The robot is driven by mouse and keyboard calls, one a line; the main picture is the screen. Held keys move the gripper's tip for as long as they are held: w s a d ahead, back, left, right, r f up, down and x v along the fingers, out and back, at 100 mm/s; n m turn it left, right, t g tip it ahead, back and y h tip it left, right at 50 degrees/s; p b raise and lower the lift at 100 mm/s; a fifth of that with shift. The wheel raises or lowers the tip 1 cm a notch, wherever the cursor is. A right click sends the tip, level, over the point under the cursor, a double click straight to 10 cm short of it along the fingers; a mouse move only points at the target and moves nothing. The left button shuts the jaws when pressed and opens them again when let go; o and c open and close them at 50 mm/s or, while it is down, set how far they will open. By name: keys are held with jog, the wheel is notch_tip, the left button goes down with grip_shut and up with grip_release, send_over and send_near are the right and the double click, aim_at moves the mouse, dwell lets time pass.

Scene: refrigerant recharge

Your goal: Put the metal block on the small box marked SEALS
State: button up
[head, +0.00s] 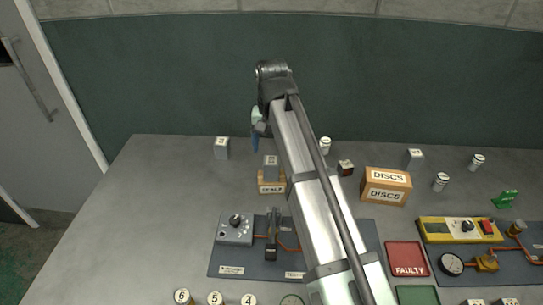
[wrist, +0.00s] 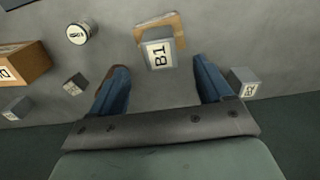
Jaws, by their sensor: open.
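The small tan box marked SEALS (head: 271,188) stands on the grey table, left of my arm in the head view. A grey metal block (head: 270,168) stands upright on top of it. In the wrist view this block (wrist: 158,54) shows a B1 label and sits over the tan box (wrist: 174,22). My gripper (wrist: 162,86) is open and empty, its blue fingers wide apart, with the block beyond the fingertips and not touched. In the head view my gripper (head: 256,138) is above and behind the box, partly hidden by my arm.
Another grey block (head: 221,148) stands to the left; the wrist view shows it (wrist: 243,84) near the right finger. A small dark cube (head: 345,167) and the larger DISCS box (head: 387,186) stand to the right. A control panel (head: 235,230) lies in front.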

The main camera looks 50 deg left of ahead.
aim_at(271, 160)
jog(key=shift+r, duration=2.35)
